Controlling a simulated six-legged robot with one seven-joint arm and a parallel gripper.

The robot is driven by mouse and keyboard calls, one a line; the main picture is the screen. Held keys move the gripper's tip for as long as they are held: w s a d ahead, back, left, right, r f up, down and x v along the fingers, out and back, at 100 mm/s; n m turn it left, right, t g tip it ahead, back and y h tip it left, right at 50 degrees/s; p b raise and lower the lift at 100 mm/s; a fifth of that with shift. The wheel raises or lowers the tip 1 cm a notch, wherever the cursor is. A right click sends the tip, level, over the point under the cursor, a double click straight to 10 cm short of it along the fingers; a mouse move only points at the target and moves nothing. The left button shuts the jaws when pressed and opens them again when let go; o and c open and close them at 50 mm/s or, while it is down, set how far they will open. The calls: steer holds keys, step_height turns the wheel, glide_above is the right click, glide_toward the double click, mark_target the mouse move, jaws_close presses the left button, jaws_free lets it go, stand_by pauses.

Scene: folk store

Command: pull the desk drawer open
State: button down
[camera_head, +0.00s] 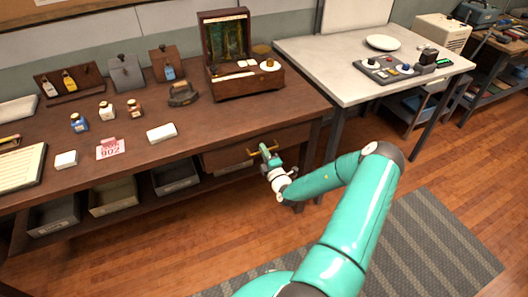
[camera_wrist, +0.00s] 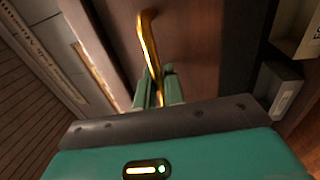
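The desk drawer (camera_head: 226,157) is a dark brown front under the right part of the brown desk (camera_head: 225,113). I cannot tell whether it stands slightly out. Its brass bar handle (camera_head: 252,152) is partly hidden by my gripper (camera_head: 267,152). In the wrist view the handle (camera_wrist: 149,40) runs down between the two green fingers of my gripper (camera_wrist: 158,88). The fingers are close together, on either side of the bar, and look shut on it. The drawer front (camera_wrist: 108,35) lies just beyond the fingertips.
Grey bins (camera_head: 176,177) sit on the shelf left of the drawer. A desk leg (camera_head: 312,150) and the white-topped table (camera_head: 325,52) stand to the right. Open wooden floor and a grey striped rug (camera_head: 425,240) lie in front.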

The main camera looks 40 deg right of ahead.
steer(key=shift+s, duration=0.15)
steer(key=r+v, duration=0.2)
steer(key=v, duration=0.9)
steer(key=r+v, duration=0.2)
steer(key=v, duration=1)
steer(key=shift+s+a+r, duration=0.2)
steer(key=shift+s+a, duration=0.05)
steer(key=shift+s, duration=0.4)
steer(key=c, duration=1.6)
jaws_free()
steer(key=shift+s, duration=0.1)
steer(key=v, duration=1.3)
steer(key=shift+s+a, duration=0.2)
steer(key=shift+s, duration=0.1)
